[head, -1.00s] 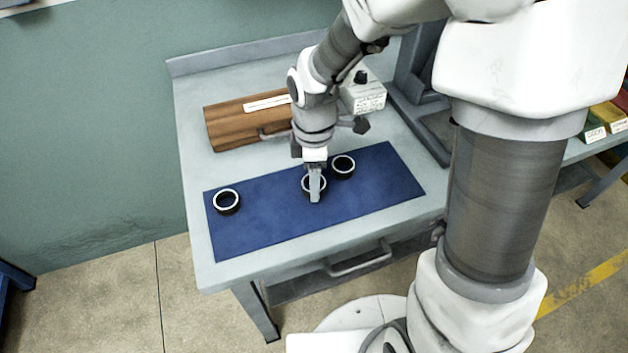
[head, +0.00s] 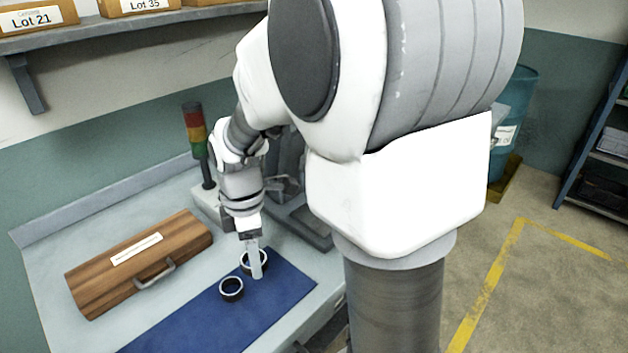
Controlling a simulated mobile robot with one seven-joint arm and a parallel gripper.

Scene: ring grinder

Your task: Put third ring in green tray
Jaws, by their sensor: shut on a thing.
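My gripper (head: 256,272) points down near the right end of the blue mat (head: 275,300). It is shut on a dark ring with a pale rim (head: 245,261), which appears held above the mat. The gripper's finger hides part of this ring. A second dark, pale-rimmed ring (head: 231,289) lies on the mat to the lower left of the gripper, close to the mat's far edge. No other ring is in view. The green tray is not in view now.
A wooden case (head: 140,262) lies on the grey bench (head: 50,275) left of my gripper. A stack light (head: 195,130) stands behind the gripper. My own arm fills the middle. Floor (head: 530,310) is clear at right; a blue barrel (head: 515,95) stands beyond.

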